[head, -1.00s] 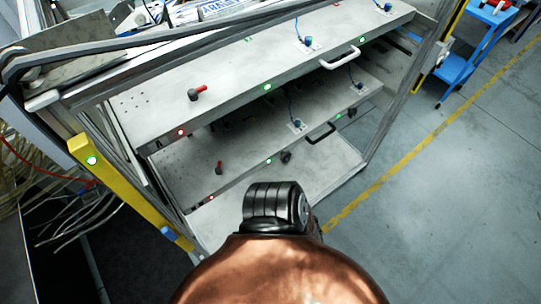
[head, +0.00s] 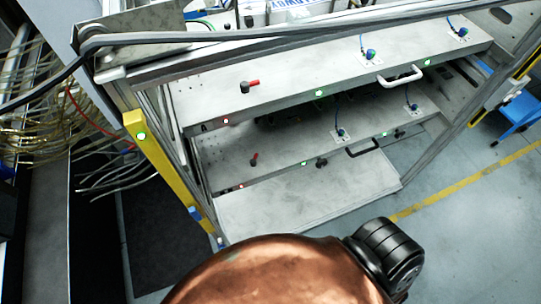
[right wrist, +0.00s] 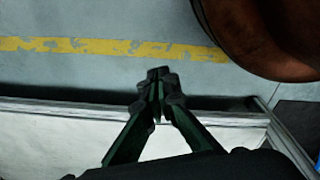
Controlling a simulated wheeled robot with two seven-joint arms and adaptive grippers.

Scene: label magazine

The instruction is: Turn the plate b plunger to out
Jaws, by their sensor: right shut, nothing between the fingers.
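In the head view, two grey plates sit one above the other in a metal frame: an upper plate (head: 300,85) and a lower plate (head: 290,148). Each has a red-handled black piece near its left end, one on the upper plate (head: 249,86) and one on the lower plate (head: 254,159). Blue-capped fittings with cables stand further right, one on the lower plate (head: 341,132). My right gripper (right wrist: 158,75) is shut and empty in the right wrist view, above a pale surface's edge, apart from both plates. My left gripper is not seen.
A yellow post (head: 162,172) stands at the frame's left, beside loose hoses (head: 55,130). A pale bottom shelf (head: 310,205) lies below the plates. A black handle (head: 362,148) and a white handle (head: 402,75) stick out.

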